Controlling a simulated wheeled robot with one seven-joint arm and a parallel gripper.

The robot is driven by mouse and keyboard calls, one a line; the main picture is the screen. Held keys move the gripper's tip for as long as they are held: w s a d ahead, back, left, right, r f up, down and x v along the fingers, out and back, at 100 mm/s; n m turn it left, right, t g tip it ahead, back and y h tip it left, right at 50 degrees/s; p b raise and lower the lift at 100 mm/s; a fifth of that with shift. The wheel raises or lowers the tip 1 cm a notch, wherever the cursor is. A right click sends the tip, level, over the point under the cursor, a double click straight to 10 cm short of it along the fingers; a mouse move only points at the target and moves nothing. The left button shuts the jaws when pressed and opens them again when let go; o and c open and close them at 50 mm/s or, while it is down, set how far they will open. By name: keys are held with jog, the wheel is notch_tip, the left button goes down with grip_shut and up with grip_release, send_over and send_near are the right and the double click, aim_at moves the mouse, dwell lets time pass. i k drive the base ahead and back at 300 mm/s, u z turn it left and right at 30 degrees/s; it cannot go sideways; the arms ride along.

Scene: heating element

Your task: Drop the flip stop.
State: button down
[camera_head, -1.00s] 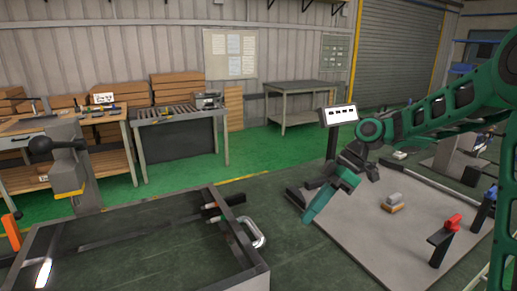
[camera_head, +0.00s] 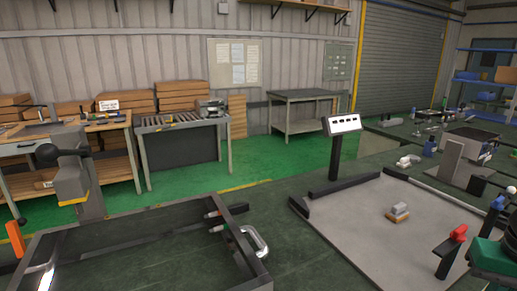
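I cannot tell for sure which part is the flip stop. A black bracket (camera_head: 447,259) with a red knob (camera_head: 459,232) stands at the front right edge of the grey plate (camera_head: 350,225). At the far left, an orange bar (camera_head: 14,237) stands beside the dark open frame (camera_head: 150,232). A green and black part of my arm shows in the lower right corner. My gripper's fingers are not in view, so its state is hidden.
A small grey and tan block (camera_head: 397,213) lies on the plate. A panel on a black post (camera_head: 334,158) stands behind it. A metal handle (camera_head: 256,243) sticks out from the dark frame. The green floor (camera_head: 265,160) behind is clear.

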aim_at(16, 237)
jog(key=u, duration=3.8)
jog(key=i, duration=1.7)
